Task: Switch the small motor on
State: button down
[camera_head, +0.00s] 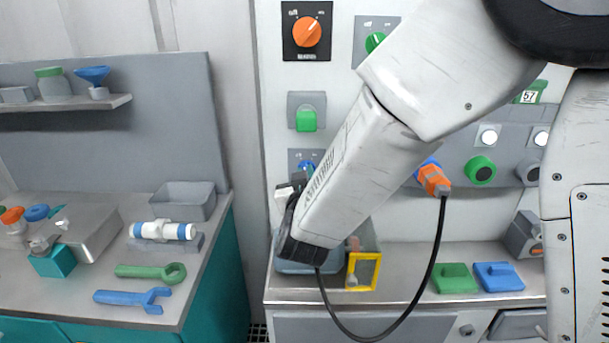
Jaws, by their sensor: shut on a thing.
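A blue rotary knob (306,167) sits on a small grey switch plate (294,156) low on the wall panel. My gripper (301,178) is at this knob, mostly hidden behind my white forearm, and appears shut on it. The knob's pointer and the plate's lettering are too small to read. I cannot tell which thing is the small motor.
An orange plug (434,180) with a black cable hangs right of my arm. A yellow-framed box (364,271) and green and blue blocks (455,278) stand on the counter below. The left bench (75,285) holds wrenches, a grey bin (184,201) and a white-blue cylinder (163,231).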

jog(key=m, duration=0.8)
jog(key=shift+d+m, duration=0.3)
jog(key=shift+d, duration=0.1)
jog(key=shift+f+m, duration=0.1)
jog(key=shift+m, duration=0.2)
jog(key=c, duration=1.5)
grip_release()
jog(key=shift+o, duration=0.2)
jog(key=shift+s, duration=0.1)
jog(key=s, duration=0.7)
jog(key=shift+s+a, duration=0.15)
jog(key=shift+s, duration=0.2)
